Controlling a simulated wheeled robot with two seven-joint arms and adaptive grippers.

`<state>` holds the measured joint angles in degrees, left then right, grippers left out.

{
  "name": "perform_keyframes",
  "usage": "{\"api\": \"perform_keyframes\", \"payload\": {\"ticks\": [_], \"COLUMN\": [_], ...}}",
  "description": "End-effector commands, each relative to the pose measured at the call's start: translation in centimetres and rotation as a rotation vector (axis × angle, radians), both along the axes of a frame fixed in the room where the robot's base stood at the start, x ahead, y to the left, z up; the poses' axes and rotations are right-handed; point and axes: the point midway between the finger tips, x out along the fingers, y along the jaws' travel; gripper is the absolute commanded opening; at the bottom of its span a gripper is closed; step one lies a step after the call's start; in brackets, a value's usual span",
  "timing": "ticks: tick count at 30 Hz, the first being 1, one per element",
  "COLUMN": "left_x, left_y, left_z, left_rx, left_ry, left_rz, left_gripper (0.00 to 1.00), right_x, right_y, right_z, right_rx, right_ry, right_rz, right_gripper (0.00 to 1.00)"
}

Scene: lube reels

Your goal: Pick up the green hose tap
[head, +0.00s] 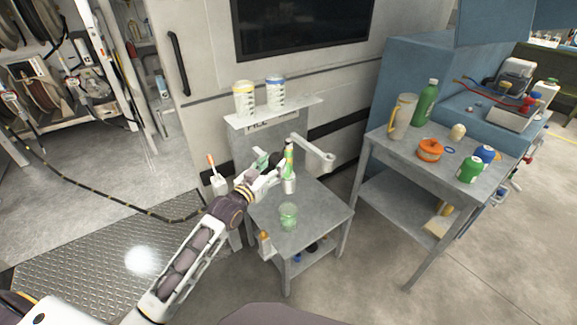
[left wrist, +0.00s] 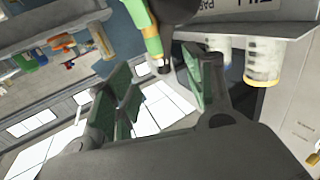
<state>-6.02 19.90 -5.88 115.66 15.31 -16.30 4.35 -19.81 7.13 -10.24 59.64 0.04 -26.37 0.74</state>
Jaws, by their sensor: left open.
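The green hose tap (head: 289,160), green with a yellow-orange part, stands upright above the back of the small grey table (head: 325,205). In the left wrist view the green tap (left wrist: 152,40) reaches in from the top, between the two finger directions. My left gripper (head: 273,168) is beside the tap, on its left in the head view. Its green-padded fingers are apart in the left wrist view (left wrist: 165,80), with no firm grip visible. Whether a finger touches the tap cannot be told. My right gripper is in neither view.
A pale bracket arm (head: 318,158) is close right of the tap. Two white tubs (head: 244,98) stand on a shelf behind. A green glass (head: 288,217) stands on the small table. The right-hand bench (head: 400,148) holds bottles, a jug and an orange pot.

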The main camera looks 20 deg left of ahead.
Motion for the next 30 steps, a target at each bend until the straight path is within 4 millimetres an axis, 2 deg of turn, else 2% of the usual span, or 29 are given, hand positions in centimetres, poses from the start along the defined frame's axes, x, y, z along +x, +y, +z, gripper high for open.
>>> {"api": "perform_keyframes", "payload": {"ticks": [12, 21, 30], "left_x": [3.1, 5.1, 5.6], "left_y": [-0.7, -1.2, -1.3], "left_z": [0.1, 0.0, 0.0], "left_rx": [0.0, 0.0, 0.0], "left_ry": [-0.002, -0.001, 0.0], "left_rz": [0.0, 0.0, 0.0], "left_gripper": [0.53, 0.53, 0.53], "right_x": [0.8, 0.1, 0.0], "right_y": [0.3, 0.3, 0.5], "right_z": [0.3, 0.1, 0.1], "right_rx": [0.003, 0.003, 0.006], "right_ry": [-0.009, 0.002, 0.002], "right_rz": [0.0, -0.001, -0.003], "right_gripper": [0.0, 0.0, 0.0]}}
